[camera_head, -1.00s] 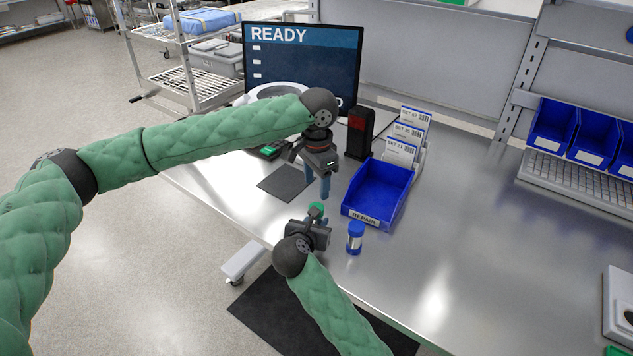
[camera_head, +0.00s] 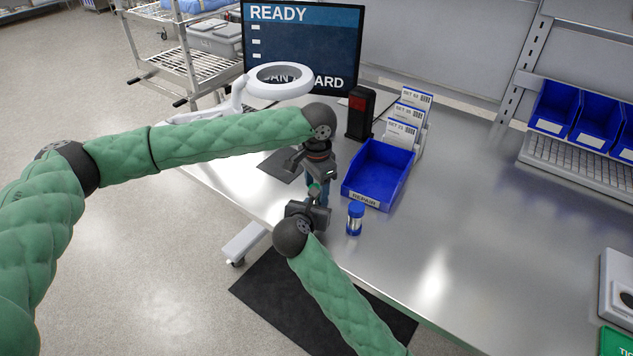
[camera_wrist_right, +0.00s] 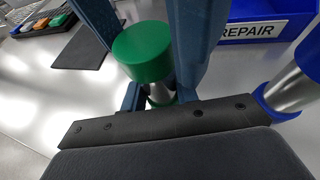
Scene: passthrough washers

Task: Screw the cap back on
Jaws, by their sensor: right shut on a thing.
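A vial with a glassy body (camera_wrist_right: 160,95) stands upright in my right gripper (camera_head: 315,198), which is shut on it. A green cap (camera_wrist_right: 143,50) sits on top of the vial; I cannot tell how tightly. The cap also shows small in the head view (camera_head: 314,189). My left gripper (camera_head: 318,183) points down from above, its blue fingers on either side of the cap in the right wrist view (camera_wrist_right: 150,20). I cannot tell whether these fingers touch it. The vial is mostly hidden in the head view.
A blue-capped vial (camera_head: 355,218) stands on the steel bench just right of my right gripper. Behind it is a blue REPAIR bin (camera_head: 368,197), with label cards (camera_head: 408,118) and a black post (camera_head: 360,113). A white ring lamp (camera_head: 279,77) stands behind my left arm.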

